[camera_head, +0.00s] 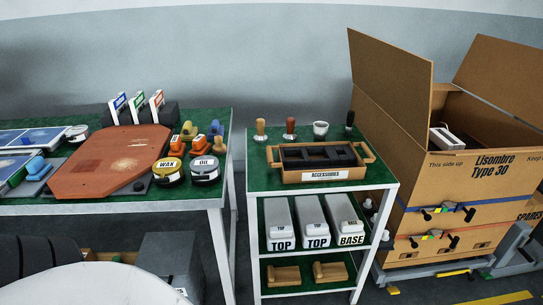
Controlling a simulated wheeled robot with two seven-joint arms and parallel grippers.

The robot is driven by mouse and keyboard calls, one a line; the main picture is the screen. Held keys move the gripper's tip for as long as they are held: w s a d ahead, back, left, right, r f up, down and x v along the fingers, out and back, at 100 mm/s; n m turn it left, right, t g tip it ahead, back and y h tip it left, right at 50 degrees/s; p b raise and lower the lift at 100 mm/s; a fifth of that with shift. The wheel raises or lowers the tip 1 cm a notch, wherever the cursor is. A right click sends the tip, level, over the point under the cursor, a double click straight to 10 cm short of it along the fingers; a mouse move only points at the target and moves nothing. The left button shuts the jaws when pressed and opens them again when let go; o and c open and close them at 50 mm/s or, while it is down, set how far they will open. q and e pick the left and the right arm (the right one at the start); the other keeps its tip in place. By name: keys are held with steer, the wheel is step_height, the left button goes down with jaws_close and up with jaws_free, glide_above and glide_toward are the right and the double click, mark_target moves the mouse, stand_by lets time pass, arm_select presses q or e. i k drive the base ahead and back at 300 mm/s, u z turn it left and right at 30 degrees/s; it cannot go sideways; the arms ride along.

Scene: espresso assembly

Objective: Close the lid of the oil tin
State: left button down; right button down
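The oil tin (205,172) is a small round tin with a grey-white body and a dark label reading OIL. It stands near the front right corner of the green-topped workbench, right of the similar wax tin (168,173), which has a yellow label. The oil tin is small in the picture, and I cannot tell whether its lid is open or shut. Neither of my grippers is in view.
A reddish-brown board (115,162) lies left of the tins. Yellow, orange and blue small items stand behind them. A shelf cart with an accessories tray (322,175) stands to the right across a narrow gap. Large open cardboard boxes (440,190) stand at far right.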

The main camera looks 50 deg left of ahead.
mark_target(201, 165)
steer(key=z, duration=0.15)
steer(key=i, duration=1.25)
steer(key=u, duration=2)
